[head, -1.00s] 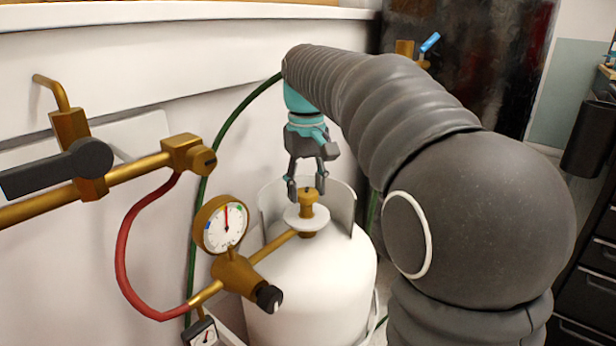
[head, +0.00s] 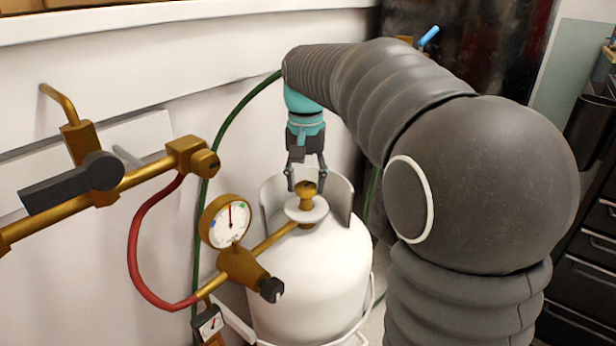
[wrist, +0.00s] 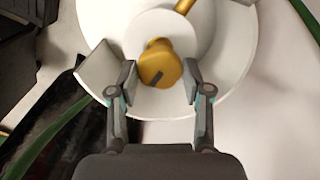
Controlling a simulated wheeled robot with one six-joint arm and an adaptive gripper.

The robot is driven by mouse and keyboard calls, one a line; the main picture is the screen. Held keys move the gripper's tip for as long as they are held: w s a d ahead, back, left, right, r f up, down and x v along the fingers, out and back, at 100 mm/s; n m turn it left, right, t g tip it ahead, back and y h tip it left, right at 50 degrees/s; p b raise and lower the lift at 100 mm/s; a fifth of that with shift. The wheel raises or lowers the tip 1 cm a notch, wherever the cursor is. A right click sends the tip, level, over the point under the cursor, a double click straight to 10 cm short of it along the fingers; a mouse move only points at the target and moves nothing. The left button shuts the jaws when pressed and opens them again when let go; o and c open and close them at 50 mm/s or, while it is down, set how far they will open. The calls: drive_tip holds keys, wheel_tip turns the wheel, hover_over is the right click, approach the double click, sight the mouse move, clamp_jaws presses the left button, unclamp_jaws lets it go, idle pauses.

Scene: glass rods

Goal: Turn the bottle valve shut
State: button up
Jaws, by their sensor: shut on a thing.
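The white gas bottle (head: 315,265) stands upright against the wall with a collar around its top. Its brass bottle valve (head: 307,200) rises from a white disc at the top. In the wrist view the brass valve head (wrist: 160,63) has a dark slot and sits between the fingers. My gripper (head: 306,181) points straight down over the valve, one finger on each side, and is shut on it. The wrist view shows my gripper (wrist: 160,85) from above; the exact contact is hard to see.
A brass pipe runs from the valve to a round gauge (head: 227,221) with a black knob (head: 271,290). A red hose (head: 137,255) and a black lever (head: 75,184) are at the left. A green hose (head: 205,170) runs behind. The collar (head: 337,195) partly surrounds the valve.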

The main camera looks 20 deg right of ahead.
sight(306, 186)
idle(0.3)
drive_tip(key=o, duration=1.2)
drive_tip(key=shift+c, duration=0.2)
wheel_tip(306, 186, up, 12)
